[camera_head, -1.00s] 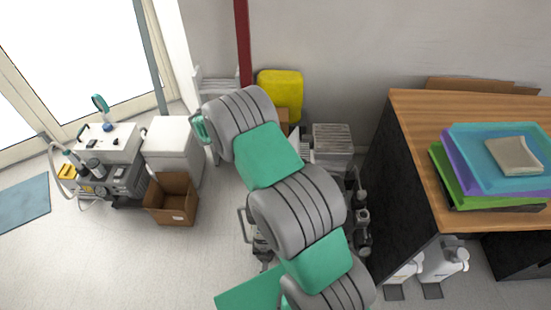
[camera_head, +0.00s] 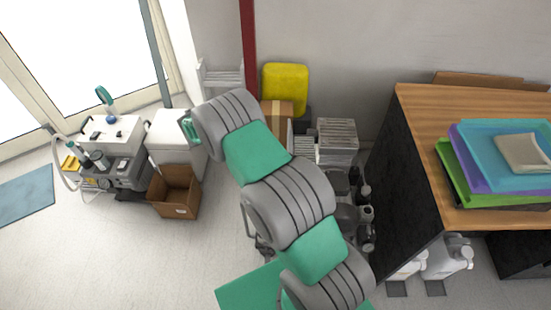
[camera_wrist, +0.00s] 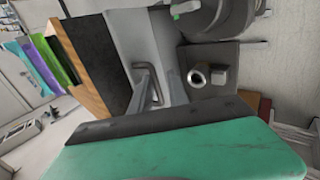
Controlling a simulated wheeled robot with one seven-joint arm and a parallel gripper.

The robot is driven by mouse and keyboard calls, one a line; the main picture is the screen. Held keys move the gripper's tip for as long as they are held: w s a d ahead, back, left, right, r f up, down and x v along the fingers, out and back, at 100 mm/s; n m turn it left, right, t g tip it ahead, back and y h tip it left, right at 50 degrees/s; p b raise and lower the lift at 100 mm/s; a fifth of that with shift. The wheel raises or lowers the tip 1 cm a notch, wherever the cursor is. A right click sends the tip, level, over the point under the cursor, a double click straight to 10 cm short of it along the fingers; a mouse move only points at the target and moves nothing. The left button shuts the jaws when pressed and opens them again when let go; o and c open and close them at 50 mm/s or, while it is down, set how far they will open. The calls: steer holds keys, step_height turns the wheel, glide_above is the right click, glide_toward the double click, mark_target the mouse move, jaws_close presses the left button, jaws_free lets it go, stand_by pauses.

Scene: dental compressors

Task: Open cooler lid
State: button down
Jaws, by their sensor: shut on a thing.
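The white cooler (camera_head: 173,160) stands on the floor at the left in the head view. Its flat lid (camera_head: 170,123) looks level and closed. My gripper (camera_head: 188,131) is at the lid's right side, and the arm hides that edge. In the wrist view the two grey fingers of my gripper (camera_wrist: 158,90) show beyond a dark bar and my green housing. A dark grey bent handle shape (camera_wrist: 146,76) lies at the fingers. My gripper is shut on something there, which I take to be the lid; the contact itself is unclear.
An open cardboard box (camera_head: 175,193) sits in front of the cooler. A white device with hoses (camera_head: 112,145) stands at its left. A yellow container (camera_head: 286,88) is behind the arm. A wooden desk (camera_head: 420,150) with coloured trays (camera_head: 510,160) is at the right.

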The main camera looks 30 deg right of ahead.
steer(key=shift+s+a+f, duration=0.1)
steer(key=shift+a+f, duration=0.25)
steer(key=shift+f, duration=0.2)
steer(key=c, duration=1.6)
jaws_free()
steer(key=shift+o, duration=0.4)
steer(key=shift+w+a, duration=0.2)
steer(key=shift+d+r, duration=0.15)
steer(key=shift+r, duration=0.05)
steer(key=shift+w+d, duration=0.1)
steer(key=shift+r, duration=0.15)
steer(key=v, duration=0.7)
steer(key=shift+r, duration=0.25)
steer(key=shift+w+a, duration=0.1)
steer(key=shift+a, duration=0.15)
